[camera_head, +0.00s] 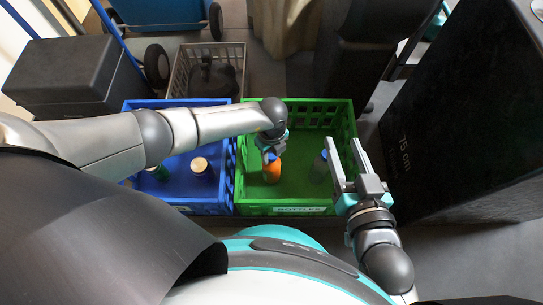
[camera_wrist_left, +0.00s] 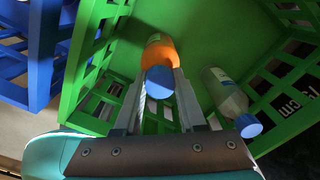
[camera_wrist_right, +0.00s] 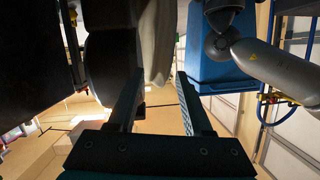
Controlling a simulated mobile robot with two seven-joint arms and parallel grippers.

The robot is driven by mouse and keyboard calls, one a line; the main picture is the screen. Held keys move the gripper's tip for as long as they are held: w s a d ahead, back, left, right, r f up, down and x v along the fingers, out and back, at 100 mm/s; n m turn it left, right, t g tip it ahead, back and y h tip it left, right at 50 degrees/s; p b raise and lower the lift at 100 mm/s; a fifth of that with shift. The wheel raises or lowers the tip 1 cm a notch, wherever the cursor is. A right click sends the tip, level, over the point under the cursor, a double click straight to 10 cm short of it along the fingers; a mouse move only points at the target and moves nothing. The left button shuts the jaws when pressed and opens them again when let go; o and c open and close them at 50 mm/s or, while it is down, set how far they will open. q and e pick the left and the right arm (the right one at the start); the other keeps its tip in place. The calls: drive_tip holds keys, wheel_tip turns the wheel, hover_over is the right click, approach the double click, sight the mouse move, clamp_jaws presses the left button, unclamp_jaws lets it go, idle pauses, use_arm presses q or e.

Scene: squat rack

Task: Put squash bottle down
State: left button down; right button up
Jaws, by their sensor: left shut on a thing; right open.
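The orange squash bottle (camera_head: 272,170) is inside the green crate (camera_head: 262,208), on its left side. My left gripper (camera_head: 270,153) is shut on the bottle near its top. The left wrist view shows the bottle (camera_wrist_left: 158,55) with its blue cap (camera_wrist_left: 159,82) between the fingers; whether its base touches the crate floor cannot be told. A grey bottle with a blue cap (camera_wrist_left: 228,95) stands apart from it in the same crate; it also shows in the head view (camera_head: 320,168). My right gripper (camera_head: 347,160) is open and empty above the crate's right side.
A blue crate (camera_head: 205,207) with bottles (camera_head: 200,167) in it adjoins the green crate on the left. A grey crate (camera_head: 178,85) is behind. A black box (camera_head: 460,110) marked 75 cm stands at the right. The green crate's back middle floor is clear.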

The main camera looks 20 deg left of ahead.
use_arm(q)
drive_tip(key=shift+f, duration=0.55)
drive_tip(key=shift+f+b, duration=0.15)
drive_tip(key=shift+b, duration=0.2)
use_arm(e)
drive_tip(key=shift+s+a+r+t+y, duration=0.3)
drive_tip(key=shift+a+r+t, duration=0.25)
drive_tip(key=shift+t, duration=0.35)
use_arm(q)
drive_tip(key=shift+f, duration=0.15)
drive_tip(key=shift+c, duration=2.4)
unclamp_jaws()
use_arm(e)
drive_tip(key=shift+r, duration=0.1)
drive_tip(key=shift+d, duration=0.1)
